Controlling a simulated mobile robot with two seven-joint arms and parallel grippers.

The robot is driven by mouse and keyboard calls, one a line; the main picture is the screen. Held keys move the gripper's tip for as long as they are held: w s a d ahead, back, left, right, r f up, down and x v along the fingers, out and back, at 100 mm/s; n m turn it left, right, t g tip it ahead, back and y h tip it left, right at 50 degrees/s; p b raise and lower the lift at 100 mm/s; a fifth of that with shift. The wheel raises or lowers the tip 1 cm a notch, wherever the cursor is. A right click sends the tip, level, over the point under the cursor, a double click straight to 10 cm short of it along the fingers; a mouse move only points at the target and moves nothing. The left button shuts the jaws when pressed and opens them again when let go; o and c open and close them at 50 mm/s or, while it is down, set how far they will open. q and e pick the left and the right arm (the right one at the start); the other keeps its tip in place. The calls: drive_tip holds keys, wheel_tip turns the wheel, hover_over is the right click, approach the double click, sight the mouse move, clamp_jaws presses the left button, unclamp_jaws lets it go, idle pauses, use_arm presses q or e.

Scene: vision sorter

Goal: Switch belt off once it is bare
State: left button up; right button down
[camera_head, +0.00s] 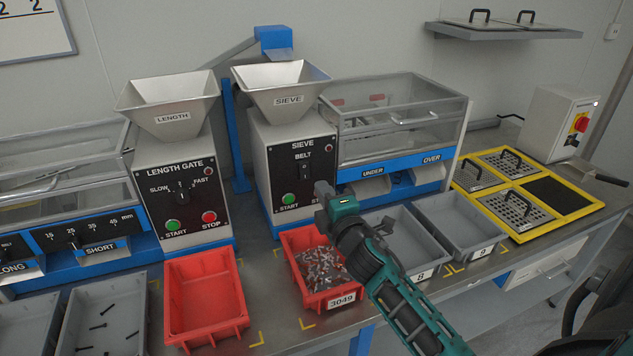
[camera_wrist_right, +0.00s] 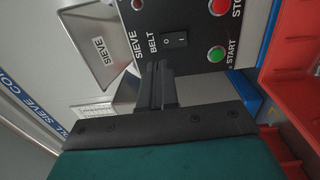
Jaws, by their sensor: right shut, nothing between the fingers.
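The belt switch (camera_head: 304,170) is a small black rocker under the word BELT on the front panel of the sieve machine (camera_head: 290,155). It also shows in the right wrist view (camera_wrist_right: 174,40), marked 0 and I; which side is pressed I cannot tell. My right gripper (camera_head: 323,190) is shut and empty, in front of the panel, a little below and right of the switch in the head view. In the wrist view its fingertips (camera_wrist_right: 153,68) point toward the panel near the switch; contact is not clear. The clear-covered sieve housing (camera_head: 400,115) stands at right; any belt surface inside is indistinct.
Green START (camera_head: 289,199) and red STOP buttons sit below the switch. A red crate (camera_head: 288,240) of small parts labelled 3049 stands below the panel. An empty red crate (camera_head: 205,290) is to its left, grey bins 8 (camera_head: 395,225) and 9 (camera_head: 460,215) to its right.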

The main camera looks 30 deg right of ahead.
drive_tip(key=shift+r+v, duration=0.25)
drive_tip(key=shift+v, duration=1)
drive_tip(key=shift+r+v, duration=0.2)
drive_tip(key=shift+v, duration=1)
drive_tip(key=s+a+f+m+g+y, duration=0.2)
drive_tip(key=s+a+f+m+g, duration=0.25)
drive_tip(key=s, duration=0.35)
drive_tip(key=s+a+f+m+g+y, duration=0.1)
drive_tip(key=s+a+f+m+g, duration=0.3)
drive_tip(key=s, duration=0.4)
drive_tip(key=s+a+f+m+g+y, duration=0.2)
drive_tip(key=s+a+f+m+g, duration=0.1)
drive_tip(key=s+a+m+g, duration=0.4)
drive_tip(key=w+f+n+t+y, duration=0.1)
drive_tip(key=w+f+n+t, duration=0.1)
drive_tip(key=w+f+t, duration=0.4)
drive_tip(key=shift+a+f+n+t, duration=0.4)
drive_tip(key=shift+f+t, duration=0.75)
drive_tip(key=shift+f, duration=0.25)
drive_tip(key=shift+w, duration=0.2)
